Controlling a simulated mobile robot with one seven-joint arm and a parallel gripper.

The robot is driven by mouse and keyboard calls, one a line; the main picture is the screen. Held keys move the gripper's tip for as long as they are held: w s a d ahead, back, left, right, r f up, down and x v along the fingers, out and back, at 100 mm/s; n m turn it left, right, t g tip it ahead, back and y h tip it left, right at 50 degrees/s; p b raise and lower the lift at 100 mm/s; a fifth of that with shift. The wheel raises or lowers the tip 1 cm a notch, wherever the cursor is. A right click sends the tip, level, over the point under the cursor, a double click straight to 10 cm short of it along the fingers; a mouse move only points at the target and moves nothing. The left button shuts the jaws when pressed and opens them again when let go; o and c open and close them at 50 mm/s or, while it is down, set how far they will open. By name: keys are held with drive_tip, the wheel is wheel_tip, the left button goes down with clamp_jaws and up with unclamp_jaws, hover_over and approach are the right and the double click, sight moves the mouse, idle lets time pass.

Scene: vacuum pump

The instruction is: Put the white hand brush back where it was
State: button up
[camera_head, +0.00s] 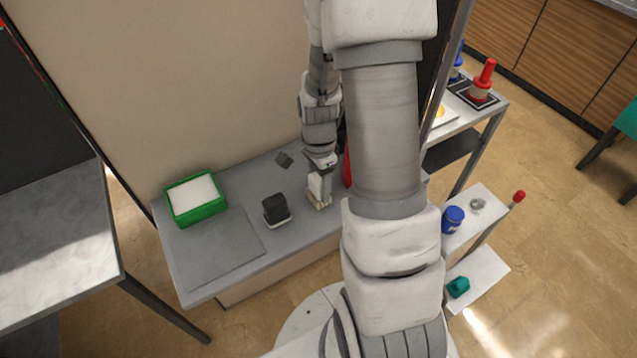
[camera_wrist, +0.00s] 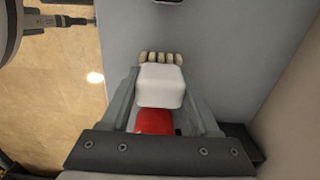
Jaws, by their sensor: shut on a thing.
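The white hand brush (camera_wrist: 161,86) is a white block with a row of pale bristles at its far end. In the wrist view it sits between the two grey fingers of my gripper (camera_wrist: 160,72), which is shut on it. In the head view my gripper (camera_head: 320,188) points down at the grey worktop (camera_head: 236,190), with the brush's pale bristle end (camera_head: 320,204) low at or just above the surface. I cannot tell whether it touches.
A red object (camera_head: 347,167) stands right beside my gripper; red also shows between the fingers. A black block on a white base (camera_head: 275,208), a small dark piece (camera_head: 284,159) and a green tray (camera_head: 180,220) are to the left. A wall stands behind. Shelves at right hold a blue jar (camera_head: 453,219).

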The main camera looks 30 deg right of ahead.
drive_tip(key=shift+f, duration=0.2)
drive_tip(key=o, duration=1.5)
drive_tip(key=shift+c, duration=0.2)
drive_tip(key=shift+r, duration=0.1)
